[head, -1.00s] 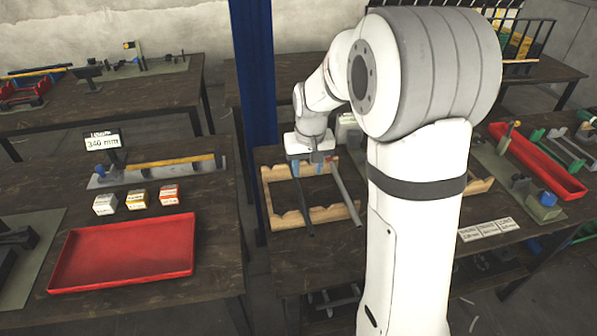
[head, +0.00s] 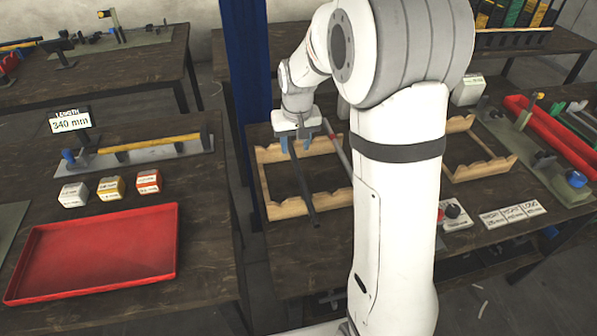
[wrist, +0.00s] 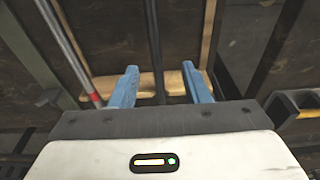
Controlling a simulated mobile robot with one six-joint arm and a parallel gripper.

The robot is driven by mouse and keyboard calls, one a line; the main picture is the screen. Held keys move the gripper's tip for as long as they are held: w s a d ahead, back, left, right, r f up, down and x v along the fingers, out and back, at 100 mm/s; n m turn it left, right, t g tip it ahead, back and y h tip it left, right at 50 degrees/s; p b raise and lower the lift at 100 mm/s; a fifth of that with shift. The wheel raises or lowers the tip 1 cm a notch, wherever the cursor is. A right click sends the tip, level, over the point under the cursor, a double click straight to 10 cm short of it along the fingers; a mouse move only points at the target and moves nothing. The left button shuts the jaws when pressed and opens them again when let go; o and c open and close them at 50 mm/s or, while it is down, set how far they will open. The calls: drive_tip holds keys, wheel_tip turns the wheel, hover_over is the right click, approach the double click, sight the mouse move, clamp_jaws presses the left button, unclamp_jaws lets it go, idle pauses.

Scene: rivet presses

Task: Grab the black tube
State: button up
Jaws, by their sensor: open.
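The black tube (head: 304,190) lies across a wooden notched rack (head: 288,209), its near end sticking out past the front rail. My gripper (head: 295,144) is over the far part of this tube with its blue fingers pointing down. In the wrist view the fingers (wrist: 160,84) are spread apart, and the black tube (wrist: 151,45) runs between them without visible contact on either side. How deep the fingers reach around it is unclear. A grey tube with a red band (wrist: 72,45) lies beside it on the left in the wrist view.
A second wooden rack (head: 490,168) stands right of my arm. A blue post (head: 246,75) rises close behind the rack on the left. A red tray (head: 95,255), small boxes (head: 110,188) and a "340 mm" display (head: 70,122) are on the left table.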

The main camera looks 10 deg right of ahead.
sight(297, 166)
drive_tip(key=f, duration=0.7)
drive_tip(key=shift+w+d+f, duration=0.3)
drive_tip(key=shift+f, duration=0.1)
drive_tip(key=shift+c, duration=0.3)
clamp_jaws()
